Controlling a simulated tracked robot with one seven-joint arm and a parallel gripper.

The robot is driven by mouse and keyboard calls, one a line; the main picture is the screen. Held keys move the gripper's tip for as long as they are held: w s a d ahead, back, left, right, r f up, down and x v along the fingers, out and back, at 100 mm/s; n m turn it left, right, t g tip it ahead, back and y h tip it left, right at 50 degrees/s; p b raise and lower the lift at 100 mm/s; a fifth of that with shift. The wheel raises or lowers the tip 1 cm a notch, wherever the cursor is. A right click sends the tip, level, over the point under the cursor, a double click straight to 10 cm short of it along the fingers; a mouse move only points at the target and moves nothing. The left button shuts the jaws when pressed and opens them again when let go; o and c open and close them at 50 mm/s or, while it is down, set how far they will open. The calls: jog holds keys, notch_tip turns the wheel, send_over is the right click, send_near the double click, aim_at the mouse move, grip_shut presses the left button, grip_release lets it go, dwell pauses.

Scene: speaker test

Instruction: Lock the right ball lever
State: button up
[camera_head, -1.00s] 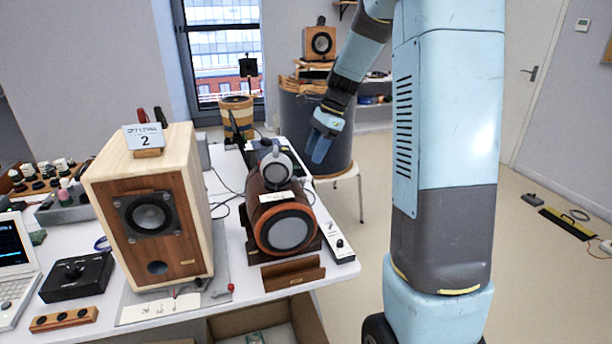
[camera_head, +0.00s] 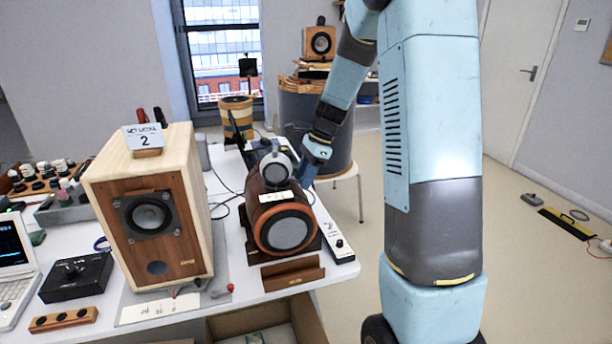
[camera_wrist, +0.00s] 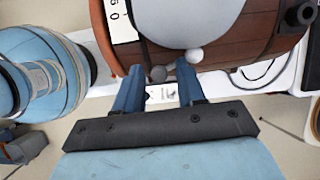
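I cannot tell whether either ball is touched. The levers' stems are hidden. In the head view, my gripper (camera_head: 308,176) is at the right side of the barrel speaker (camera_head: 253,205), and the balls there cannot be made out.
A box speaker (camera_head: 182,255) with a sign marked 2 stands left of the barrel. A red ball (camera_head: 230,287) lies by its front corner. A long narrow control box (camera_head: 338,244) runs along the table's right edge. A stool (camera_head: 347,173) stands behind.

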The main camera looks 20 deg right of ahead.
grip_shut()
jog(key=shift+d, duration=0.15)
jog(key=shift+n, duration=0.3)
jog(key=n, duration=0.1)
jog(key=n+g, duration=0.1)
jog(key=shift+w+d+n, duration=0.3)
jog(key=shift+w+d, duration=0.05)
jog(key=shift+w+d+n+g+h, duration=0.25)
jog(key=shift+w+n+g+h, duration=0.35)
jog(key=shift+n, duration=1.15)
jog(key=shift+w+d+n+g+h, duration=0.2)
jog(key=shift+w+n+g+h, duration=0.4)
jog(key=shift+n, duration=1.2)
jog(key=shift+w+d+n+g+h, duration=0.35)
jog(key=shift+w+n, duration=0.4)
jog(key=shift+n, duration=1)
jog(key=shift+a, duration=0.1)
